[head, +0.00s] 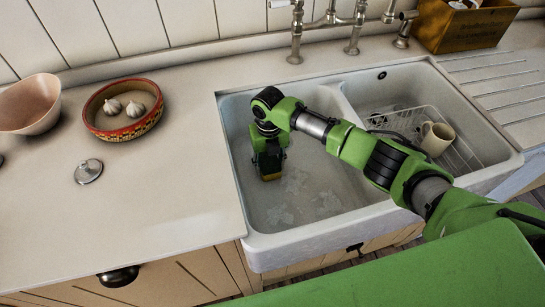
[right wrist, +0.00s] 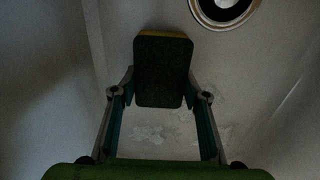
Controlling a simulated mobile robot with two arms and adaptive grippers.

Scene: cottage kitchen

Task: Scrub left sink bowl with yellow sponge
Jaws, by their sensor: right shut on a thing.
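The white sink (head: 226,130) has two bowls. My right arm reaches into its left bowl (head: 345,180). My right gripper (head: 268,160) points down there, shut on the yellow sponge (head: 271,177), whose lower edge shows just below the fingers. In the right wrist view the sponge (right wrist: 163,70) has a dark green face and a yellow edge, between the two fingers (right wrist: 162,92). Pale whitish patches (head: 296,186) lie on the bowl floor to the right of and below the sponge; some also show in the right wrist view (right wrist: 150,132). Whether the sponge touches the floor I cannot tell. My left gripper is not in view.
A divider separates the right bowl, which holds a wire rack (head: 462,158) and a cream mug (head: 437,138). The taps (head: 297,30) stand behind. A drain (right wrist: 222,9) shows at the wrist view's top. A bowl of garlic (head: 124,128) and a pink bowl (head: 28,104) stand left.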

